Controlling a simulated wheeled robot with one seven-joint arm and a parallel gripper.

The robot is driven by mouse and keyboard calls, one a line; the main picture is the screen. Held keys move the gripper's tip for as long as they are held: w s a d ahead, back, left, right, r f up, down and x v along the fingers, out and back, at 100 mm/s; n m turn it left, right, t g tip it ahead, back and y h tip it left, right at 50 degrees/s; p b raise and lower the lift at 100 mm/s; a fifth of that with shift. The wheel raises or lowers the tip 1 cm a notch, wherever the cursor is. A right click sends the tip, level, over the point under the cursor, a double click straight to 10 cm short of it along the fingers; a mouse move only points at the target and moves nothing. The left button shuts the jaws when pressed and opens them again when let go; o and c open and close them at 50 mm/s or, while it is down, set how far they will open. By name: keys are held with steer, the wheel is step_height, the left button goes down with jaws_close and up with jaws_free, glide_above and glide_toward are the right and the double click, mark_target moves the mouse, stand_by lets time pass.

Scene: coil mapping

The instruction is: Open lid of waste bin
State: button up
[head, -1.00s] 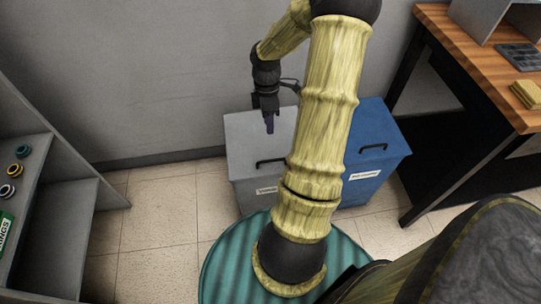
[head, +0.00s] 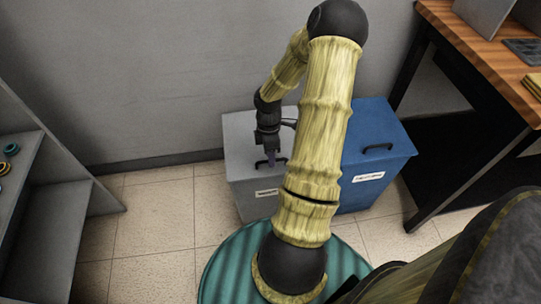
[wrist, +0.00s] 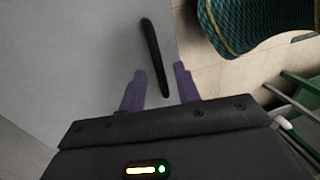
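Two lidded bins stand side by side against the wall in the head view. The grey bin (head: 240,148) is on the left and the blue bin (head: 385,165) on the right, partly hidden by my arm. Both lids are shut, and each front carries a white label too small to read for sure. The grey lid has a black bar handle, which shows in the wrist view (wrist: 153,55). My gripper (wrist: 159,85) is open over the grey lid. Its purple fingers lie on either side of the handle's near end in that view; contact cannot be told. It also shows in the head view (head: 270,158).
A wooden-topped bench (head: 490,50) with black legs stands on the right. A grey shelf unit (head: 50,205) stands on the left. The wall is close behind the bins. Tiled floor (head: 155,215) is clear between shelf and bins.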

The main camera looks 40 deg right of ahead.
jaws_close()
steer(key=shift+r, duration=0.2)
